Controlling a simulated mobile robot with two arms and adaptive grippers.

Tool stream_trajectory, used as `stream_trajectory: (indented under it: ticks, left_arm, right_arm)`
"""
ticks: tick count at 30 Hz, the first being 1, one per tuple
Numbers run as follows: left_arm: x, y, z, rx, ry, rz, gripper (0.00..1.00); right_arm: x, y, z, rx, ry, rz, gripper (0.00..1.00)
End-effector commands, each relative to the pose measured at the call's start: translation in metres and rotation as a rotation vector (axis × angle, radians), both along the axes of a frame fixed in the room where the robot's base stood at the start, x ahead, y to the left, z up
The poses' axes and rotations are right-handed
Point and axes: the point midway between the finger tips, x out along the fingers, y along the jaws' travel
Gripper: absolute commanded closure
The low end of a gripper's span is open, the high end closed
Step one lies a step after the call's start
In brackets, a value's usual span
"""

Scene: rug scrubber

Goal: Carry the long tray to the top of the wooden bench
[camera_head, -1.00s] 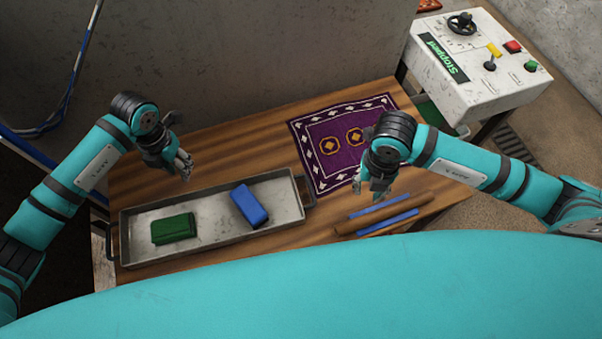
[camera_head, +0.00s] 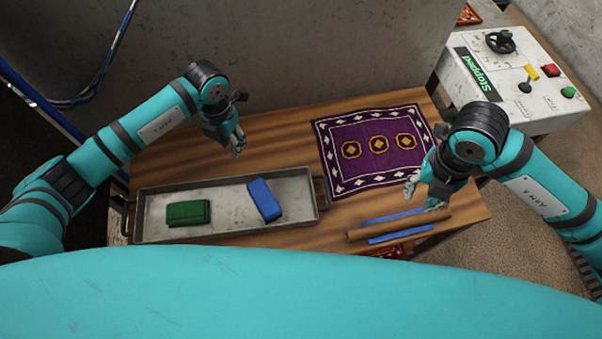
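The long grey metal tray (camera_head: 232,194) rests on the wooden bench (camera_head: 272,133), along its front left part. It has a handle at each short end. A green block (camera_head: 188,213) and a blue block (camera_head: 264,200) lie in it. My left gripper (camera_head: 239,148) hangs above the bench behind the tray, apart from it; its fingers look parted and nothing shows between them. My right gripper (camera_head: 420,197) is above the bench right of the tray, near the rug and rollers, with fingers spread and empty.
A purple patterned rug (camera_head: 378,149) lies flat on the bench. Brown and blue rollers (camera_head: 372,234) lie at the front right edge. A white control box marked "Stopped" (camera_head: 508,85) stands at the right. A wall (camera_head: 300,50) closes the back.

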Motion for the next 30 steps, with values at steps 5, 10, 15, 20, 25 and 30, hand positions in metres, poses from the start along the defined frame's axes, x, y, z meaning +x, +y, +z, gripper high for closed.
stream_trajectory:
  ticks: [5,10,15,20,25,30]
  left_arm:
    - [0.0,0.0,0.0,0.0,0.0,0.0,0.71]
    - [0.0,0.0,0.0,0.0,0.0,0.0,0.71]
    - [0.0,0.0,0.0,0.0,0.0,0.0,0.71]
    - [0.0,0.0,0.0,0.0,0.0,0.0,0.71]
    - [0.0,0.0,0.0,0.0,0.0,0.0,0.71]
    - [0.0,0.0,0.021,0.0,-0.001,0.0,0.71]
  right_arm:
    - [0.002,0.002,0.025,0.001,-0.001,0.004,0.71]
    - [0.001,0.002,0.032,0.0,0.0,0.005,0.71]
    - [0.001,0.002,0.032,0.0,0.001,0.005,0.71]
    - [0.001,0.002,0.032,0.0,0.001,0.005,0.71]
    - [0.001,0.002,0.032,0.0,0.001,0.005,0.71]
    - [0.001,0.002,0.053,0.0,0.0,0.005,0.71]
